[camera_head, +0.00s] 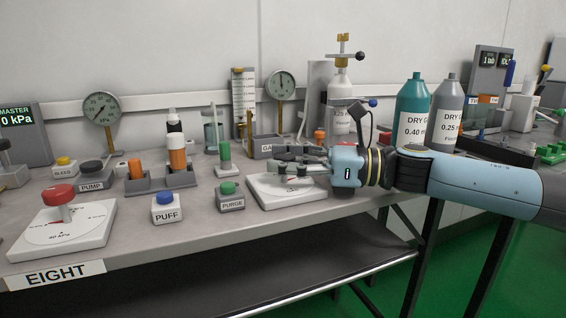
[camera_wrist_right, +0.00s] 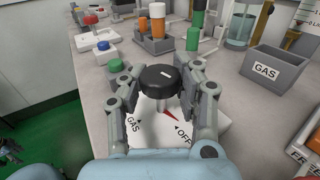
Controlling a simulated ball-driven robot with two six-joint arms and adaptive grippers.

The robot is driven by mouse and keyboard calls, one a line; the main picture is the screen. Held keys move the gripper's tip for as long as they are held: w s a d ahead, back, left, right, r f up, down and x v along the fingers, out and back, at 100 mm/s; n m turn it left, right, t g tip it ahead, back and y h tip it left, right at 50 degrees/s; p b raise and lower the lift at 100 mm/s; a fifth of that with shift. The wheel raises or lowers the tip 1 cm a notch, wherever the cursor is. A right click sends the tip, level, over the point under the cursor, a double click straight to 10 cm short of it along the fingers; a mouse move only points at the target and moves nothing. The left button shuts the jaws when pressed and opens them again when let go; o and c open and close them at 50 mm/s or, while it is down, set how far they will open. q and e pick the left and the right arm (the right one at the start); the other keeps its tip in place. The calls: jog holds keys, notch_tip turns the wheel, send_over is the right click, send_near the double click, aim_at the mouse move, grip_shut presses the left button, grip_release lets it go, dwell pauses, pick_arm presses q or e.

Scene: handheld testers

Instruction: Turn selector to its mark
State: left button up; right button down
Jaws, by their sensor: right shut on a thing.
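The selector is a white plate (camera_head: 262,196) with a black knob (camera_wrist_right: 158,77) on a grey stem. In the right wrist view its plate carries the words GAS and OFF, each with a small black triangle. A red pointer (camera_wrist_right: 171,113) shows under the knob, close to the OFF triangle; its far end is hidden. My right gripper (camera_head: 291,171) reaches in from the right, over the plate. Its two fingers (camera_wrist_right: 160,88) are shut on the knob from both sides. My left gripper is not in view.
A green PURGE button (camera_head: 229,195) stands just left of the plate, a blue PUFF button (camera_head: 166,207) further left. Another dial with a red knob (camera_head: 59,195) is at far left. A grey GAS bin (camera_head: 275,147) stands behind. Gas bottles (camera_head: 412,112) stand behind my right arm.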

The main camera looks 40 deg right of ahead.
aim_at(285, 154)
jog(key=shift+f, duration=0.15)
jog(key=c, duration=0.9)
grip_release()
jog(key=shift+s+d, duration=0.1)
jog(key=shift+d, duration=0.05)
jog(key=shift+o, duration=0.2)
notch_tip(285, 154, up, 10)
jog(key=shift+r, duration=0.1)
